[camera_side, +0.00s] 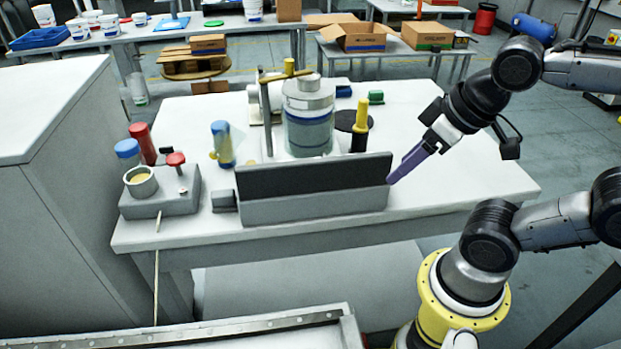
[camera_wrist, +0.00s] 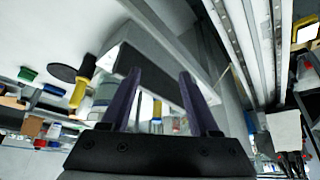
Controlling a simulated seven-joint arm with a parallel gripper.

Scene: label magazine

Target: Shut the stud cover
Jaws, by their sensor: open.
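A long grey housing (camera_side: 315,208) lies along the table's front edge. A long dark panel (camera_side: 315,177) stands raised along its top; it looks like the stud cover, standing open, though no studs can be made out. In the wrist view the dark panel (camera_wrist: 152,78) runs across between my fingers, beside a pale end face. My gripper (camera_side: 393,180) has purple fingers and is at the right end of the panel. In the wrist view my gripper (camera_wrist: 162,80) is open, its fingers apart with nothing held. Whether a finger touches the panel cannot be told.
Behind the panel stand a clear, metal-topped vessel (camera_side: 308,125) and a yellow-handled tool (camera_side: 361,120). A grey block with a cup (camera_side: 141,182), a red knob and bottles stand at left. The white table (camera_side: 450,180) is clear at right.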

